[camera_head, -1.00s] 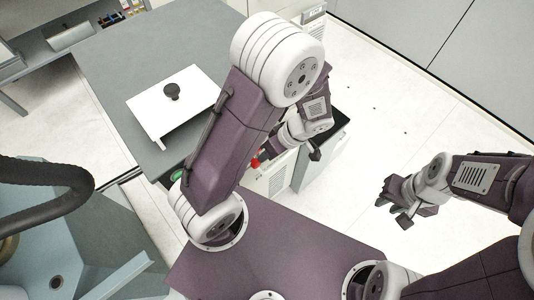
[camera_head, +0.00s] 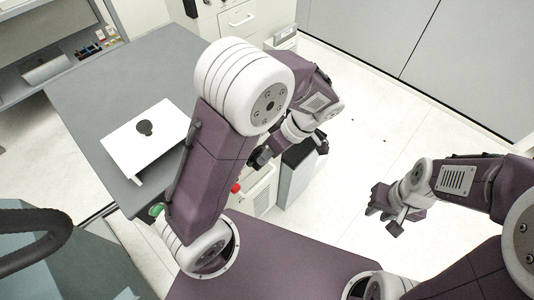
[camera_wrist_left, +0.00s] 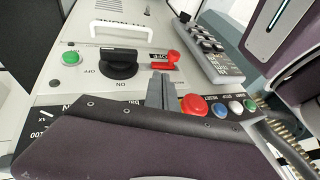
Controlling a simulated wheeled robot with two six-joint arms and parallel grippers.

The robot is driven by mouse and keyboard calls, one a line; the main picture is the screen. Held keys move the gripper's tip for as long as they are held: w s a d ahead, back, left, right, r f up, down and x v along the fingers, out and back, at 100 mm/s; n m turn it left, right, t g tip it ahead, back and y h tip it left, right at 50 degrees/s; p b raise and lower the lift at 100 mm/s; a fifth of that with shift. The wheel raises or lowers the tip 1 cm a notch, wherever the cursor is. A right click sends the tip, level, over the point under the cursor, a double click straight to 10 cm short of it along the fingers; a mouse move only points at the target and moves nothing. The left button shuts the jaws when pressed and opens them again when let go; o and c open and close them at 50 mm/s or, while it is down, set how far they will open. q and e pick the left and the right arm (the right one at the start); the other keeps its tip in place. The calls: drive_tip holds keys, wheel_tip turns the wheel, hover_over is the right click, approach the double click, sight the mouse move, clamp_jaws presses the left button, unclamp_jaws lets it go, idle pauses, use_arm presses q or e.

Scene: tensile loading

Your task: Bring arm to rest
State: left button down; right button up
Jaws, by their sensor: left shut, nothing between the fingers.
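My left arm bends over the middle of the head view. Its gripper (camera_head: 262,156) hangs above and right of a red knob (camera_head: 235,187) on a white machine's side. In the left wrist view the left gripper's fingers (camera_wrist_left: 160,90) are together with nothing between them, in front of a control panel. The panel has a black rotary switch (camera_wrist_left: 119,63), a red switch (camera_wrist_left: 165,60) and a red button (camera_wrist_left: 194,104). My right gripper (camera_head: 378,198) hangs over open floor at the right; whether its fingers are apart is unclear.
A grey box (camera_head: 296,172) stands below the left wrist. A handheld keypad (camera_wrist_left: 207,50) lies on the panel.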

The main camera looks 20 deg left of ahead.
use_arm(q)
drive_tip(key=shift+w+d+r, duration=0.15)
drive_tip(key=shift+d+r, duration=0.1)
drive_tip(key=shift+d, duration=0.05)
drive_tip(key=shift+d, duration=0.1)
drive_tip(key=s+a+f+m+t+h, duration=0.3)
drive_tip(key=s+m+h, duration=0.1)
drive_tip(key=m, duration=0.9)
drive_tip(key=shift+f+h, duration=0.15)
drive_tip(key=shift+h, duration=0.65)
